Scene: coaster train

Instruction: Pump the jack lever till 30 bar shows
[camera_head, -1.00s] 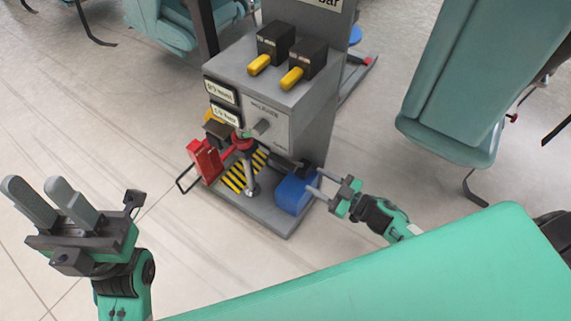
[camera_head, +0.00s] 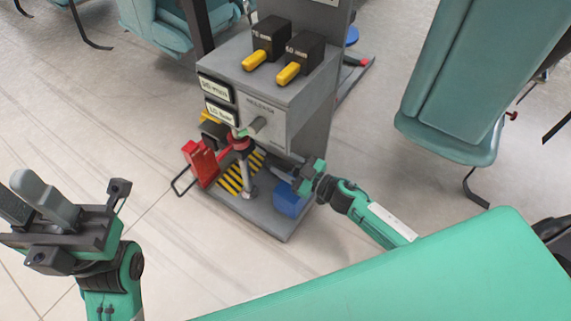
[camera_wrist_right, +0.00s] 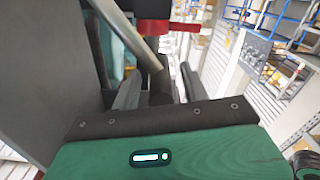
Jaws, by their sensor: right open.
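A grey machine (camera_head: 285,100) carries the small jack, with a red collar (camera_head: 240,144) and a silver post (camera_head: 248,180) over a striped plate. My right gripper (camera_head: 290,175) is low at the machine's right front, above a blue block. In the right wrist view, the lever's grey bar (camera_wrist_right: 125,28) runs down to a dark grip (camera_wrist_right: 160,86), which lies between my open right fingers; contact is unclear. A lower readout (camera_head: 221,113) on the machine ends in "bar"; its number is too small to read surely. My left gripper (camera_head: 28,200) is open and empty at the far left.
Two black boxes with yellow handles (camera_head: 288,73) sit on the machine's top. A red block (camera_head: 200,162) with a black wire loop stands at its left, and the blue block (camera_head: 291,199) lies below my right gripper. Teal seats (camera_head: 455,90) stand around; the floor at left is clear.

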